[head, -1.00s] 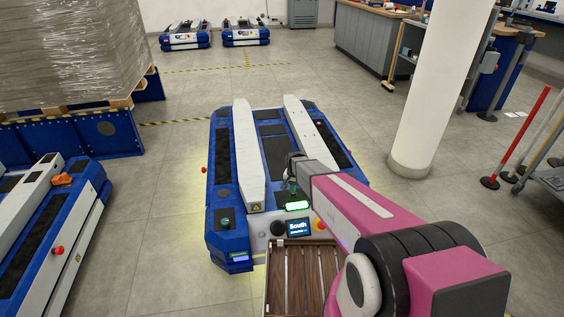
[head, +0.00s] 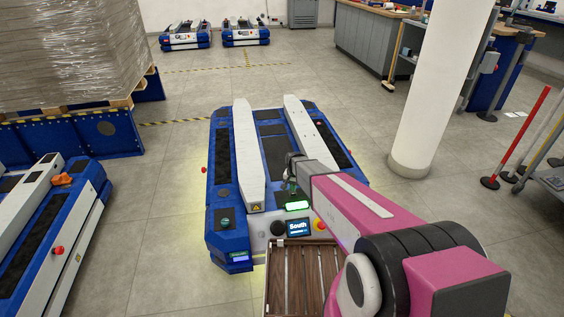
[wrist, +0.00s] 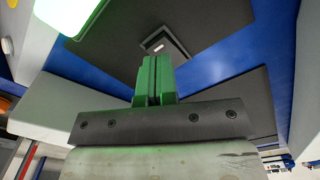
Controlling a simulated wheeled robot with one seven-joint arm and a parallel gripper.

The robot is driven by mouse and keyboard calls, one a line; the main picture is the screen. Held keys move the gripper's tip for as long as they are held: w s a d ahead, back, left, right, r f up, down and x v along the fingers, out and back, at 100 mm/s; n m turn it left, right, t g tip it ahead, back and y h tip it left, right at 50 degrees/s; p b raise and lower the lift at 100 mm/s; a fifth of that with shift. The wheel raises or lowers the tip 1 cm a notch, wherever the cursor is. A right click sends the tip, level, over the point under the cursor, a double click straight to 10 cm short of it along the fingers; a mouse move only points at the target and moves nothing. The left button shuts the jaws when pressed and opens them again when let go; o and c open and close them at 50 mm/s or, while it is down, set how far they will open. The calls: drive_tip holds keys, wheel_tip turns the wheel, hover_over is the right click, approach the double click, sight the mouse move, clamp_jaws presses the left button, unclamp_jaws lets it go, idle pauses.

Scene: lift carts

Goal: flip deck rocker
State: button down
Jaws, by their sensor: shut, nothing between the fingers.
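The blue and white lift cart (head: 225,190) stands in front of me with two white lift beams. In the wrist view, a small black rocker (wrist: 170,46) with a white mark sits in a raised dark frame on the cart's black deck panel (wrist: 215,85). My gripper (wrist: 154,62) has its green fingers pressed together, with nothing between them. The fingertips are right by the rocker's near edge and hide part of it. I cannot tell whether they touch it. In the head view the gripper (head: 291,192) is low over the cart's near end, and my arm hides the rocker.
A screen reading "South" (head: 298,227) is on the cart's near face. A white lift beam (head: 246,150) is left of my gripper. Another cart (head: 50,230) stands at the left, and a white pillar (head: 430,90) at the right.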

drive_tip(key=shift+f, duration=1.25)
idle(1.2)
drive_tip(key=shift+r, duration=3.5)
